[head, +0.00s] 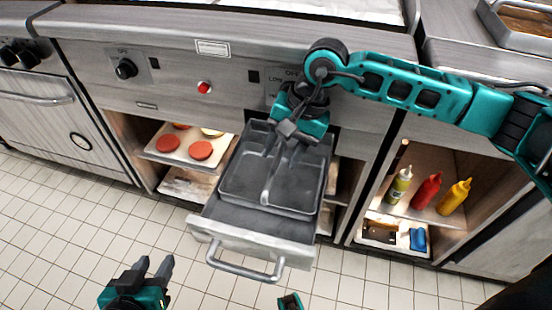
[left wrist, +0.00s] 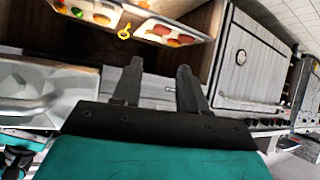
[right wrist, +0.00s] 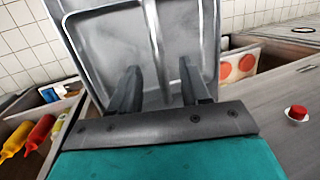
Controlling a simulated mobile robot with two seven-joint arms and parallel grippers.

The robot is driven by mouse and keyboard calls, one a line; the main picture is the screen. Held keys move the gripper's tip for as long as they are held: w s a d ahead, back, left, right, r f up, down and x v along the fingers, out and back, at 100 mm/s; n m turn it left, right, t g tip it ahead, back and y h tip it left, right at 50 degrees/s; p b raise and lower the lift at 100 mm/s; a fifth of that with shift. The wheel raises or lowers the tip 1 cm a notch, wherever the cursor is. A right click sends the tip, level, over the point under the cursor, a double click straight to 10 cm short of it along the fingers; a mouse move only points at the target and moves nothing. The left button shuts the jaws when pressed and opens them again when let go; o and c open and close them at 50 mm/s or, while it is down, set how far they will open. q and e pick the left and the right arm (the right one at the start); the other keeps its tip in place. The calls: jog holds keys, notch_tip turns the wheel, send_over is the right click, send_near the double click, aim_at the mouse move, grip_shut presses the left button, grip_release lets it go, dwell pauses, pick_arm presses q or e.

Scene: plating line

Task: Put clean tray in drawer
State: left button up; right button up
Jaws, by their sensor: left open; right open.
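The grey divided tray (head: 245,178) lies inside the open drawer (head: 236,216), whose front with a bar handle (head: 246,271) stands pulled out from the counter. My right gripper (head: 287,132) reaches down over the back of the tray. In the right wrist view its two fingers (right wrist: 157,88) are apart, with the tray (right wrist: 108,45) beyond them; I cannot tell whether they touch it. My left gripper (head: 155,266) is open and empty, low over the floor to the left of the drawer. The left wrist view shows its spread fingers (left wrist: 158,82) with nothing between.
Left of the drawer, a shelf holds a tray of red and orange discs (head: 201,150). Right of it, a cubby holds green, red (head: 426,190) and yellow bottles above a bin with a blue item (head: 417,239). A red button (head: 204,87) is on the panel. The tiled floor in front is clear.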

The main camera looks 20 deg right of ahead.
pick_arm(q)
jog(key=shift+s+a+p, duration=0.3)
jog(key=shift+p, duration=0.3)
pick_arm(e)
jog(key=v, duration=0.7)
pick_arm(q)
jog(key=shift+r, duration=0.15)
pick_arm(e)
jog(key=shift+r, duration=0.15)
